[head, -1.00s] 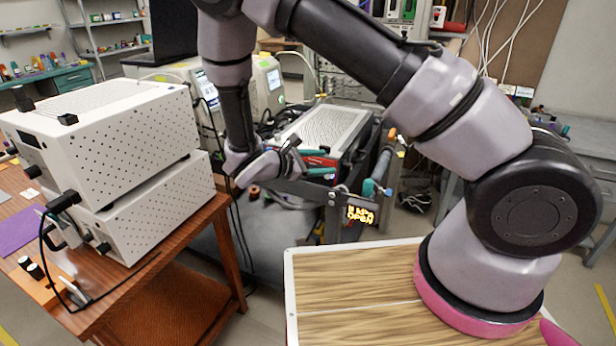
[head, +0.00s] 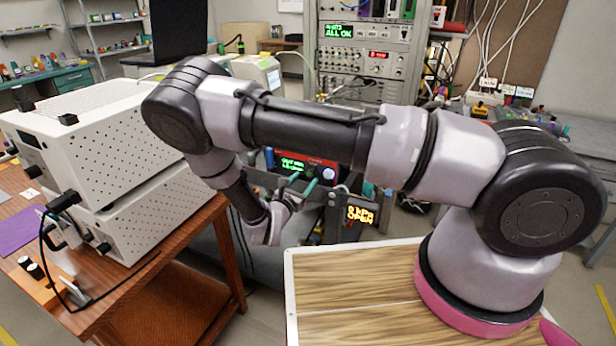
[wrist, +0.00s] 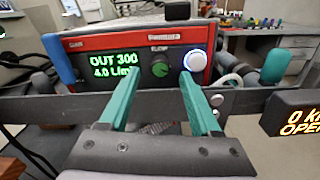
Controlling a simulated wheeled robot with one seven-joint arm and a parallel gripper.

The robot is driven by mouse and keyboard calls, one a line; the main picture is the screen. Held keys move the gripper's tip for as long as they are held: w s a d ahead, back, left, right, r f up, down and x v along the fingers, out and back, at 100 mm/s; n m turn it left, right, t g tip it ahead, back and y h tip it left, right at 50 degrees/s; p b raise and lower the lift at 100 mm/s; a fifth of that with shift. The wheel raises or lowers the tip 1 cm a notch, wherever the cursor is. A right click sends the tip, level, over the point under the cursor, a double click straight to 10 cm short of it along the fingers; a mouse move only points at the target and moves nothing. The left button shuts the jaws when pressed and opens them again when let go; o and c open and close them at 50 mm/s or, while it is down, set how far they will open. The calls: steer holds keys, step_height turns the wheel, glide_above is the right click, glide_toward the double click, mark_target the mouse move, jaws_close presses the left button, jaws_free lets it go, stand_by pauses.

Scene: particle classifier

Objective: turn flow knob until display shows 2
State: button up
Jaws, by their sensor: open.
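The red-and-dark flow device (wrist: 78,75) faces me in the wrist view. Its green display (wrist: 115,65) appears to read "OUT 300" and "4.0 L/m". The gap between fingertips and knob is hard to judge. In the head view the device (head: 310,158) and its display (head: 291,164) show behind my gripper (head: 303,184); I cannot make out the knob there.
A lit round button (wrist: 195,60) sits just right of the knob, close to the right finger. A dark bar (wrist: 245,103) crosses below the panel. An amber sign (head: 360,214) reads "OPEN". White perforated boxes (head: 150,205) stand on the wooden table at left.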

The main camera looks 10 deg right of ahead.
mark_target(309, 174)
steer(key=shift+x, duration=1.7)
jaws_close()
steer(key=shift+s, duration=0.1)
